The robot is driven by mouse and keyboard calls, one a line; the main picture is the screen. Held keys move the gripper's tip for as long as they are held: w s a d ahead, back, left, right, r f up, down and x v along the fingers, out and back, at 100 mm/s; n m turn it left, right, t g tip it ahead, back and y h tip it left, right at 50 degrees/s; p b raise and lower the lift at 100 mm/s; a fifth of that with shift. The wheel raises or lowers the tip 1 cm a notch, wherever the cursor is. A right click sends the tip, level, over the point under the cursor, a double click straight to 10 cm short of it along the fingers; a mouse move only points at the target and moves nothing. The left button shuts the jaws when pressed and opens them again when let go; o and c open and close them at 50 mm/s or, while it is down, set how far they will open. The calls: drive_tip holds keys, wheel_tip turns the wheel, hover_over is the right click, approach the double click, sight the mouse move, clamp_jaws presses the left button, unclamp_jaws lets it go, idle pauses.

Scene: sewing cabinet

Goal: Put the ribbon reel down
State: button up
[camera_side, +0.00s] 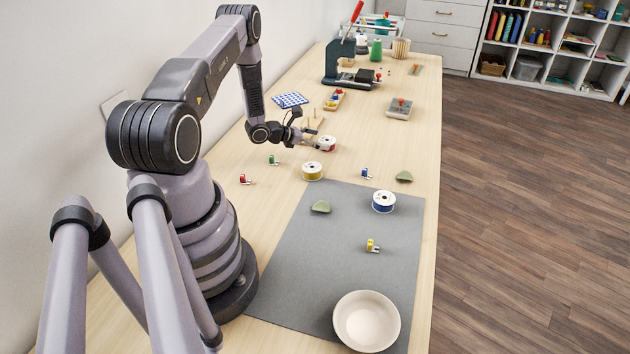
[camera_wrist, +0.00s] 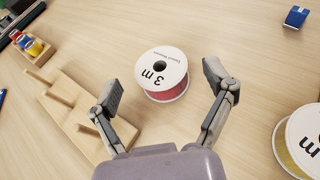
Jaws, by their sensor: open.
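A ribbon reel with white flanges and red ribbon (camera_side: 327,144) stands flat on the wooden table. It also shows in the wrist view (camera_wrist: 162,74), marked "3 m" on its top. My gripper (camera_wrist: 163,90) is open, with one finger on each side of the red reel and a gap visible on both sides. In the side view my gripper (camera_side: 313,141) is just left of the reel. A yellow ribbon reel (camera_side: 312,171) stands on the table nearer the side camera. A blue ribbon reel (camera_side: 384,201) stands on the grey mat (camera_side: 300,270).
A wooden peg stand (camera_wrist: 80,120) is close to the left finger. Small red (camera_side: 246,180), green (camera_side: 273,160), blue (camera_side: 366,173) and yellow (camera_side: 372,246) items lie around. A pale bowl (camera_side: 366,321) sits at the mat's near end. The table right of the red reel is clear.

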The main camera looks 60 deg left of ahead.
drive_tip(key=v, duration=0.4)
drive_tip(key=shift+s+d+r, duration=0.1)
drive_tip(key=shift+s+r, duration=0.05)
drive_tip(key=shift+r, duration=0.35)
drive_tip(key=w+d+r+m+g+h, duration=0.1)
drive_tip(key=w+d+r+m+h, duration=0.15)
drive_tip(key=d+r+m, duration=0.4)
drive_tip(key=w+d+r+m+g+h, duration=0.2)
drive_tip(key=d+r+m+h, duration=0.2)
drive_tip(key=d+r, duration=0.45)
drive_tip(key=s+d+r+m+g+h, duration=0.1)
drive_tip(key=s+d+r+m+g, duration=0.2)
drive_tip(key=d+r+m, duration=0.25)
drive_tip(key=s+d+r+m+g, duration=0.3)
drive_tip(key=d+r+m, duration=0.1)
drive_tip(key=d+r, duration=0.25)
drive_tip(key=s+d+r+m+y, duration=0.1)
drive_tip(key=s+r+m+y, duration=0.2)
drive_tip(key=s+m, duration=0.2)
drive_tip(key=s+d+r+m+y, duration=0.1)
drive_tip(key=s+r+m+y, duration=0.1)
drive_tip(key=s+m, duration=0.3)
drive_tip(key=s+d+r+m+t+y, duration=0.1)
drive_tip(key=s+r+m+y, duration=0.2)
drive_tip(key=s, duration=0.7)
wheel_tip(320, 180, up, 2)
drive_tip(key=shift+s+d+r+m+y, duration=0.1)
drive_tip(key=shift+s+d+m+y, duration=0.2)
drive_tip(key=shift+m, duration=0.7)
drive_tip(key=shift+w+a, duration=0.1)
